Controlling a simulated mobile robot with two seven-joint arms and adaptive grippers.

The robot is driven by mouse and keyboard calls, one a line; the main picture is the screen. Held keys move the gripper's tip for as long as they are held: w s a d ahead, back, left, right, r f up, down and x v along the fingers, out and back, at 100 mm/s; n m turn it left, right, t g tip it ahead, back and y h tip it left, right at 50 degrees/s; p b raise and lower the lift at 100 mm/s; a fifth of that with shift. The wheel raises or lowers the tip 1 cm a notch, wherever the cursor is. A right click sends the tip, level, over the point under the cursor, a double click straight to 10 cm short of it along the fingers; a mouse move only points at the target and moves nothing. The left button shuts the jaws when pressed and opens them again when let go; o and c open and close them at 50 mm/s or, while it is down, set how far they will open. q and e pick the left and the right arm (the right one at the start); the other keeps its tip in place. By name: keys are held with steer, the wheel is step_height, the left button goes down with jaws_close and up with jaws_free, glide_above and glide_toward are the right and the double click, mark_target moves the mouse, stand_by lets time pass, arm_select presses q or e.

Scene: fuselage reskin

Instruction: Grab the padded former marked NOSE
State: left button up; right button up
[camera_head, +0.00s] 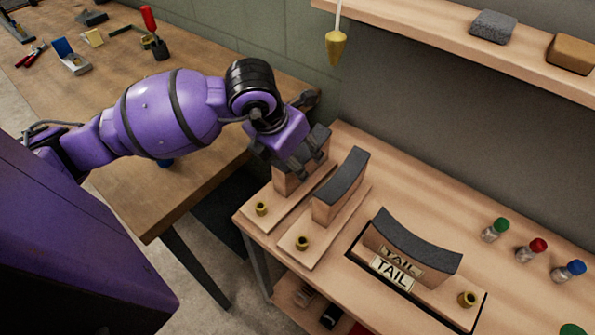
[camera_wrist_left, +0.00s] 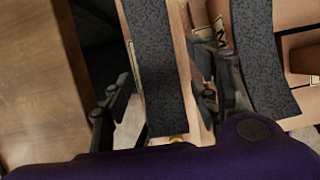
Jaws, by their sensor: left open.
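Three wooden formers with dark padded tops stand in a row on the light bench. The right one (camera_head: 410,240) carries a TAIL label. The middle one (camera_head: 340,188) and the left one (camera_head: 289,178) show no readable label in the head view. My left gripper (camera_head: 303,160) is open at the left former and partly hides it. In the left wrist view its fingers (camera_wrist_left: 160,104) lie either side of one curved pad (camera_wrist_left: 150,50). The neighbouring former (camera_wrist_left: 262,55) has a partly hidden label (camera_wrist_left: 221,33) with a letter like N. My right gripper is out of view.
Brass knobs (camera_head: 302,243) stand before the formers. Small bottles with coloured caps (camera_head: 531,250) stand at right. A yellow plumb bob (camera_head: 336,48) hangs behind. A shelf (camera_head: 440,36) runs above. A brown workbench (camera_head: 110,110) with tools lies left.

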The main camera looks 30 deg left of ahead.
arm_select(q)
steer(key=shift+x, duration=1.05)
jaws_close()
